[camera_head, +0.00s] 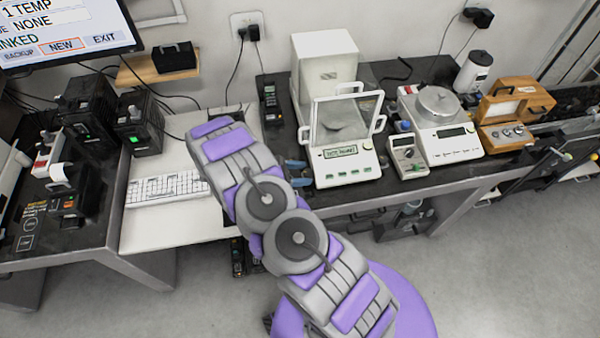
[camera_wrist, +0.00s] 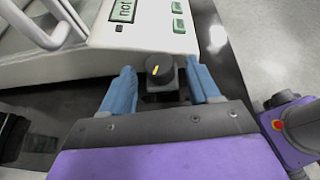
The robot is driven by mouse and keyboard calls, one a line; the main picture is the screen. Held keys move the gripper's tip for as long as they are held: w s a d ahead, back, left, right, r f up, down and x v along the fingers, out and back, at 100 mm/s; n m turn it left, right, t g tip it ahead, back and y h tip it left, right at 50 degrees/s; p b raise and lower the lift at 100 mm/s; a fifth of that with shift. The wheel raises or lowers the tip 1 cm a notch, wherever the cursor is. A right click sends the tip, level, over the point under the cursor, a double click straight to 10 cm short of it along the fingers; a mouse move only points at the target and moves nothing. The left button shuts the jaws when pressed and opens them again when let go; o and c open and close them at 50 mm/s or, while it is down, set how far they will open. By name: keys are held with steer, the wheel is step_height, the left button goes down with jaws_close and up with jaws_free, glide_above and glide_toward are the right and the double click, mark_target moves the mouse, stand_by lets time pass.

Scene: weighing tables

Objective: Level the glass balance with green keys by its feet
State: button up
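The glass balance with green keys (camera_head: 345,172) stands on the dark bench, with its glass draft shield in front of a white box. In the wrist view, the balance's white body (camera_wrist: 150,40) shows a green display with letters that look like "not", cut off, and several green keys. A round black levelling foot knob (camera_wrist: 159,69) with a yellow mark sticks out below its edge. My gripper (camera_wrist: 163,82) is open, with one blue finger on each side of the knob and a visible gap on both sides. In the head view, my gripper (camera_head: 297,172) is at the balance's left front corner.
A small meter (camera_head: 408,158) and a second balance (camera_head: 452,150) stand to the right. A wooden weight box (camera_head: 505,135) is farther right. A keyboard (camera_head: 165,188) lies left of my arm. A dark handset (camera_head: 270,103) stands behind my gripper.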

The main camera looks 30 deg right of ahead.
steer(key=c, duration=1)
steer(key=shift+r+n+t+p, duration=0.1)
steer(key=shift+n+t+p, duration=0.2)
steer(key=shift+s+n+t, duration=0.2)
steer(key=shift+n+t, duration=0.2)
steer(key=shift+t, duration=0.1)
steer(key=shift+a+n+t, duration=0.1)
steer(key=shift+n+t, duration=1)
steer(key=shift+t, duration=0.2)
steer(key=shift+s+n+t, duration=0.2)
steer(key=shift+n+t, duration=0.2)
steer(key=shift+t, duration=0.1)
steer(key=o, duration=1)
